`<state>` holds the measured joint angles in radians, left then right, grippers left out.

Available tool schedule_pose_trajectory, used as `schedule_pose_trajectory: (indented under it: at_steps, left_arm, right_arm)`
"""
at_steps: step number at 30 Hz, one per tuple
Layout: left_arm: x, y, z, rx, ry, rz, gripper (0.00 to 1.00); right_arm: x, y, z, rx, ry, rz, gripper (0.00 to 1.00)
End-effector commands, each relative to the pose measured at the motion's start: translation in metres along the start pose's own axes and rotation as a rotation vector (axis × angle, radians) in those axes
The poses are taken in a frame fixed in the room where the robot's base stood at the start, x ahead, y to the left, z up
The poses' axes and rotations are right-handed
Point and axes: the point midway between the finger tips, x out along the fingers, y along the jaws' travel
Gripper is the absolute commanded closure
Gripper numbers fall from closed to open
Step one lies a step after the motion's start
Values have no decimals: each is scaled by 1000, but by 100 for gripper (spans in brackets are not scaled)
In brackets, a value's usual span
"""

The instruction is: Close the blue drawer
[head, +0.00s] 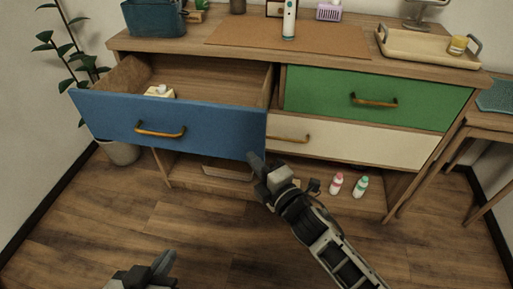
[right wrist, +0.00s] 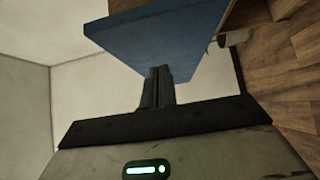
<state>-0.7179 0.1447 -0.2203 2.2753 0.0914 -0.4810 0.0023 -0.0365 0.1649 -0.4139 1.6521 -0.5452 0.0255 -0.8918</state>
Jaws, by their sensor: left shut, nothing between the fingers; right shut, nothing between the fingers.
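The blue drawer (head: 200,129) at the upper left of the dresser is pulled out, and its wooden inside shows. It has a brass handle (head: 161,131). A small pale yellow box (head: 161,91) lies inside it. My right gripper (head: 254,160) is shut and empty, with its tip at the lower right corner of the blue front; I cannot tell whether it touches. In the right wrist view the shut fingers (right wrist: 157,76) point toward the blue drawer front (right wrist: 165,38). My left gripper (head: 160,265) is shut and empty, low at the bottom left, apart from the drawer.
The green drawer (head: 420,97) and the cream drawer (head: 370,147) are shut. A tray (head: 420,50) and other items sit on the dresser top. A potted plant (head: 121,153) is behind the drawer's left. Floor in front is clear.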

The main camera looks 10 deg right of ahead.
Motion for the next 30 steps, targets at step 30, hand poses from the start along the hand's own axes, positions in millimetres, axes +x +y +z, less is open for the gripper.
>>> schedule_pose_trajectory:
  at_steps: [30]
  left_arm:
    - [0,1,3,-1,1,1,100]
  right_arm:
    - [41,0,49,0,-25,0,100]
